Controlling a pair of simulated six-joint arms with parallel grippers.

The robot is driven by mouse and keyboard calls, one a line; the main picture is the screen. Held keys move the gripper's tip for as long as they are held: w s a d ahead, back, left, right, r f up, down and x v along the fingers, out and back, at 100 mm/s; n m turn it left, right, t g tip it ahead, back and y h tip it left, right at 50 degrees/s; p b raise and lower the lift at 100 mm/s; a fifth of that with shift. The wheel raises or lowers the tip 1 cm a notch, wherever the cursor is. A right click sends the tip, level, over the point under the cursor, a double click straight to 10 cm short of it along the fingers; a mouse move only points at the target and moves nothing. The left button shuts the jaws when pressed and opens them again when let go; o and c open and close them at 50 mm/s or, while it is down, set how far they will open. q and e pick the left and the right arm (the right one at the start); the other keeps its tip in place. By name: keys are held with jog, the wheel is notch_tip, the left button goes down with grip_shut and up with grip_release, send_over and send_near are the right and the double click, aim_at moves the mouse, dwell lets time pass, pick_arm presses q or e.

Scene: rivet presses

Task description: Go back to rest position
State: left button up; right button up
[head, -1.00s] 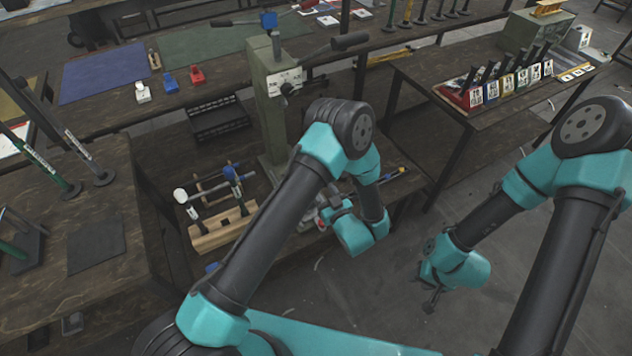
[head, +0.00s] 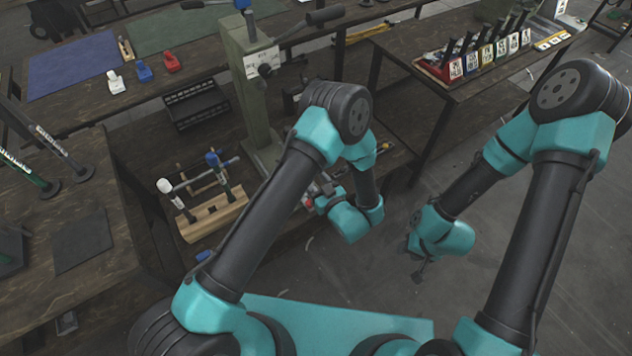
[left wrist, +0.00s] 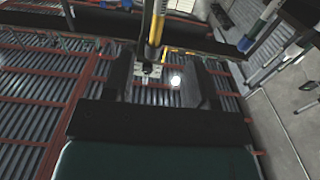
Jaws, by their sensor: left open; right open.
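My right gripper (head: 419,272) hangs above the bare grey floor at the right of the head view. It is open and nothing shows in it. My left arm reaches forward beside the green press column (head: 240,95). My left gripper is mostly hidden behind its own wrist in the head view. In the left wrist view its two dark fingers (left wrist: 162,78) stand apart, over a ribbed surface with red strips (left wrist: 60,95). A black and yellow bar (left wrist: 155,35) shows between or beyond the fingers; I cannot tell if it touches them.
A wooden block (head: 212,217) with hammers stands left of my left arm. A side table (head: 70,240) is at the left. A bench with a blue mat (head: 75,65) is behind. A table with labelled tools (head: 485,58) is at the back right. The floor (head: 340,275) between my arms is clear.

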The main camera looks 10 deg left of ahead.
pick_arm(q)
jog(key=a+f+m+g+h, duration=0.35)
jog(key=a+f+h, duration=0.35)
jog(key=a+h, duration=0.3)
jog(key=s+a+m+g+h, duration=0.1)
jog(key=s+a+g+h, duration=0.1)
jog(key=s, duration=0.6)
jog(key=s+a+m+g+h, duration=0.2)
jog(key=s+g+h, duration=0.2)
jog(key=s+g, duration=0.3)
jog(key=shift+s+a, duration=0.35)
